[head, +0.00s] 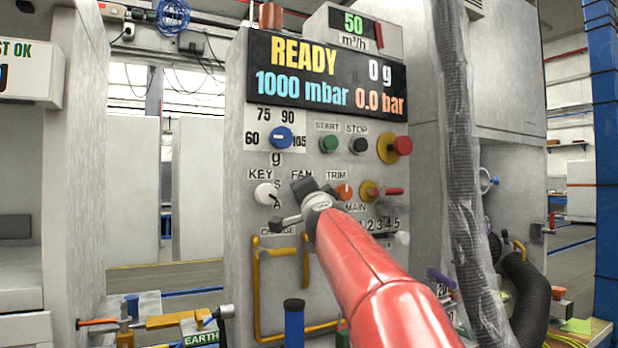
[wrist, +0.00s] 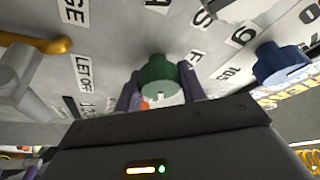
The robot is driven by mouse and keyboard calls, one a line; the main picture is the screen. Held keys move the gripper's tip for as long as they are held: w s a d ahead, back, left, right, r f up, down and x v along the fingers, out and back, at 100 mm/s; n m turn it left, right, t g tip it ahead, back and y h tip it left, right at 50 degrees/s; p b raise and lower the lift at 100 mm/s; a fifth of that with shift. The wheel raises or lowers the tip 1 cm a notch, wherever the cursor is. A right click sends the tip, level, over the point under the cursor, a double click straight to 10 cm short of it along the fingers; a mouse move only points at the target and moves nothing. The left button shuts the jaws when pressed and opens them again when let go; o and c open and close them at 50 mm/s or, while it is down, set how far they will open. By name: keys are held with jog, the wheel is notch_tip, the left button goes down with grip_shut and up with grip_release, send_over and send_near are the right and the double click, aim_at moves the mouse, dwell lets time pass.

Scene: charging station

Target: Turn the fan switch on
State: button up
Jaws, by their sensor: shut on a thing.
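The fan switch is a round green knob (wrist: 158,74) on the grey panel, seen in the wrist view, with a small pale mark on the side facing me. My gripper (wrist: 160,90) has one purple finger on each side of the knob and is shut on it. In the head view my gripper (head: 303,190) is at the panel just below the FAN label (head: 301,175) and hides the switch. The knob's turn position cannot be told.
The white key knob (head: 266,193) is close at left, the orange trim knob (head: 344,191) at right. Above are the blue dial (head: 281,138), green start button (head: 329,143) and red stop knob (head: 400,146). Yellow pipes (head: 257,290) stand out below. A grey hose (head: 455,150) hangs at right.

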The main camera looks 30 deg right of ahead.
jog(key=m+p, duration=0.1)
jog(key=p, duration=0.1)
jog(key=m+g+p, duration=0.1)
jog(key=m+p, duration=0.2)
jog(key=shift+r+h+p, duration=0.3)
jog(key=shift+f+m+g+p, duration=0.2)
jog(key=shift+m+g+p, duration=0.3)
jog(key=shift+m+p, duration=0.25)
jog(key=shift+f, duration=0.1)
jog(key=o, duration=1)
jog(key=shift+c, duration=0.2)
jog(key=v, duration=0.7)
jog(key=shift+s+b, duration=0.4)
